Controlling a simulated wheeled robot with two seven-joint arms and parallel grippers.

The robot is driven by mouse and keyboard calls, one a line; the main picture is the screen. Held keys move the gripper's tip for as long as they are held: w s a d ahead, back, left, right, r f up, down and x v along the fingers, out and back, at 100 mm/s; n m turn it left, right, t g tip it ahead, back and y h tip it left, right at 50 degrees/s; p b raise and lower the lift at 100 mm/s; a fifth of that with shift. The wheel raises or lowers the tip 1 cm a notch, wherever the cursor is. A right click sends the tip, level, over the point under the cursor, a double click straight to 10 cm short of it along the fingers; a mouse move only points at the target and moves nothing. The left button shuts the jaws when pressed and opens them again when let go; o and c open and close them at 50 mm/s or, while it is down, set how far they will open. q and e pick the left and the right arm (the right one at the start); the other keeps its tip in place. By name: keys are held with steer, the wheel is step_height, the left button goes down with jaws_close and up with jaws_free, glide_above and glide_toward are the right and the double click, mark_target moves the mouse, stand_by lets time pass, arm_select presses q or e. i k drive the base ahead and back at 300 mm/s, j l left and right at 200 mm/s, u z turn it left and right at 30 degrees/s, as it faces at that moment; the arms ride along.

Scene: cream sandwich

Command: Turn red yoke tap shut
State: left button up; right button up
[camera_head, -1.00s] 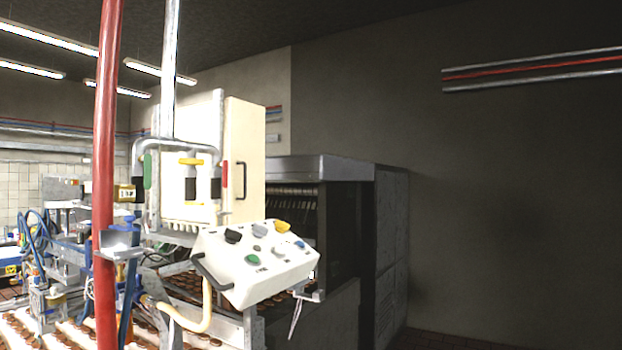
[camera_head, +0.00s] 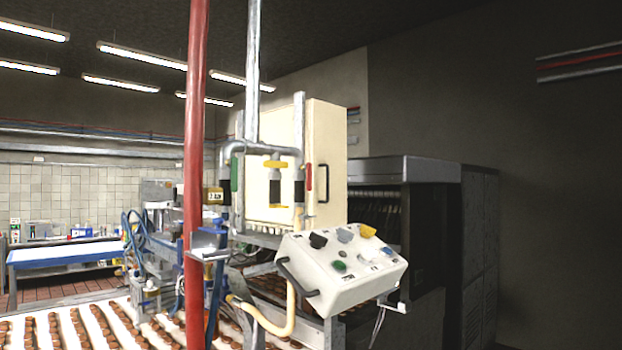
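A small red tap handle (camera_head: 309,177) hangs upright on the right leg of a grey pipe yoke (camera_head: 262,149), in the middle of the head view. A green handle (camera_head: 234,172) sits on the yoke's left leg. A yellow handle (camera_head: 275,164) lies level on the middle leg, above a black section. The red handle stands in front of the cream cabinet, just left of its black door handle. Neither of my grippers is in view.
A white control box (camera_head: 342,270) with coloured knobs juts out below the yoke. A red vertical pipe (camera_head: 194,180) stands left of it. A conveyor (camera_head: 75,328) carries rows of brown biscuits at the lower left. A dark machine (camera_head: 405,170) stands behind on the right.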

mark_target(308, 166)
steer(key=i+l+u, duration=0.1)
steer(key=l, duration=0.4)
steer(key=i+l+u, duration=0.1)
steer(key=i+l, duration=0.15)
steer(key=l, duration=0.25)
steer(key=i+l+u, duration=0.1)
steer(key=l, duration=0.45)
steer(key=i+l+u, duration=0.1)
steer(key=l, duration=0.4)
steer(key=i+l+u, duration=0.1)
steer(key=i+l, duration=0.15)
steer(key=l, duration=0.35)
steer(key=i+l+u, duration=0.1)
steer(key=l, duration=0.45)
steer(key=i+l+u, duration=0.1)
steer(key=l, duration=0.45)
